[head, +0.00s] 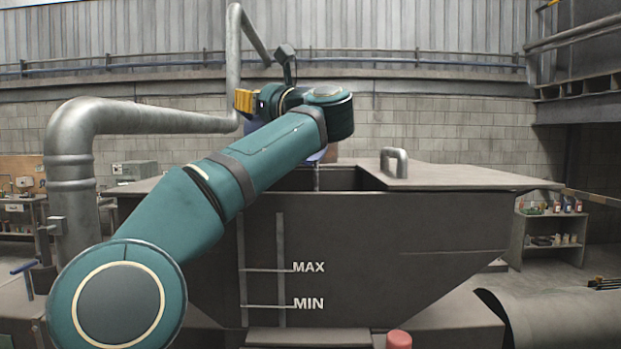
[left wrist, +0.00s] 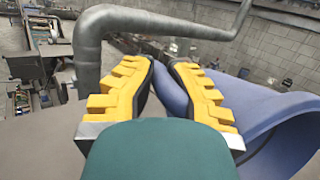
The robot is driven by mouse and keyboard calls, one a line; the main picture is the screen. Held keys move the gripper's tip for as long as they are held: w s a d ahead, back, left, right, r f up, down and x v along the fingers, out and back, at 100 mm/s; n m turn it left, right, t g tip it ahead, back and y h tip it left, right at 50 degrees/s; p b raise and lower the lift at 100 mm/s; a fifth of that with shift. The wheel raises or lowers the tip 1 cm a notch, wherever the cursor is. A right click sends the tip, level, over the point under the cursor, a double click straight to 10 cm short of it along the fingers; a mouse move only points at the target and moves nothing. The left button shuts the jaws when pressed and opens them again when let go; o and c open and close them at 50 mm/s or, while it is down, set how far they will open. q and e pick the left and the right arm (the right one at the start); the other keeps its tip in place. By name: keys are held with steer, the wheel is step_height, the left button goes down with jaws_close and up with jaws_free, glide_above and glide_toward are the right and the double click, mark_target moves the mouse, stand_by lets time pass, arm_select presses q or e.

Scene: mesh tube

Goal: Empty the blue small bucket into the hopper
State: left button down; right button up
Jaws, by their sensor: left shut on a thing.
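The blue small bucket (head: 318,156) is mostly hidden behind my left arm in the head view, above the hopper's opening. A thin pale streak runs below it into the opening; I cannot tell whether it is falling contents. In the left wrist view the bucket (left wrist: 285,125) is tilted on its side at the right. My left gripper (left wrist: 163,72), with yellow fingers, is shut on a blue part of it; its yellow fingers also show in the head view (head: 246,101). The grey hopper (head: 370,235) has MAX and MIN marks. My right gripper is not in view.
A thick grey pipe (head: 72,165) rises left of the hopper and bends behind my arm. A hopper lid with a handle (head: 396,163) lies right of the opening. A shelf (head: 551,238) stands at the far right, and a red knob (head: 398,340) at the front.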

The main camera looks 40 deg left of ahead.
arm_select(q)
steer(key=shift+r, duration=0.15)
stand_by(0.4)
steer(key=shift+w+d+r, duration=0.1)
steer(key=shift+d+r, duration=0.05)
steer(key=shift+d, duration=0.05)
steer(key=shift+w+d+r+m+t+y, duration=0.2)
steer(key=shift+d+r+m+t+y, duration=0.1)
steer(key=shift+r+m+t, duration=0.2)
steer(key=shift+w+d+r+m+t+y, duration=0.15)
steer(key=shift+r+m+t+y, duration=0.15)
steer(key=shift+r+m+t, duration=0.15)
stand_by(0.6)
steer(key=shift+w+d+f+t, duration=0.1)
steer(key=shift+w+t, duration=0.05)
steer(key=shift+t, duration=0.1)
steer(key=shift+f, duration=0.15)
steer(key=shift+w+d+f+m+t, duration=0.25)
steer(key=shift+w+m+t, duration=0.15)
steer(key=shift+m, duration=0.35)
stand_by(0.4)
steer(key=shift+w+d+f+m+t+y, duration=0.1)
steer(key=shift+w+d+m+t+y, duration=0.2)
steer(key=shift+d+m+t, duration=0.25)
steer(key=shift+w+d+f+m+t+y, duration=0.1)
steer(key=shift+w+d+m+t+y, duration=0.2)
steer(key=shift+m, duration=0.45)
